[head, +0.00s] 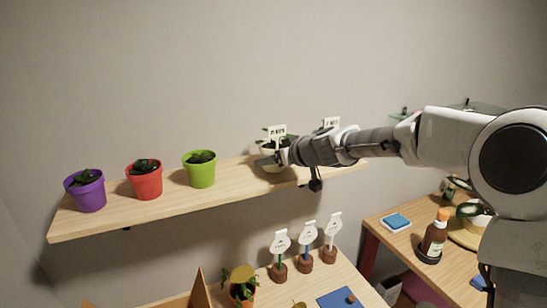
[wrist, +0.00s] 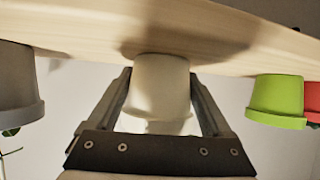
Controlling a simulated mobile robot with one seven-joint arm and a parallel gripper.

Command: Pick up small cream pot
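The small cream pot (head: 275,168) stands upright on the wooden wall shelf, with a leafy plant and a white label in it. In the wrist view, which looks upside down, the cream pot (wrist: 160,85) is between the two fingers of my gripper (wrist: 160,78). One finger is on each side, very close to the pot's wall; contact is not clear. My gripper (head: 270,160) reaches in from the right in the head view and covers part of the pot. The fingers are spread wide, and the pot appears to rest on the shelf.
Purple (head: 88,192), red (head: 146,181) and green (head: 201,170) pots stand left on the shelf (head: 150,208). A grey pot (wrist: 18,90) stands on the cream pot's other side. Below are labelled stakes (head: 281,255) and a desk with a brown bottle (head: 435,237).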

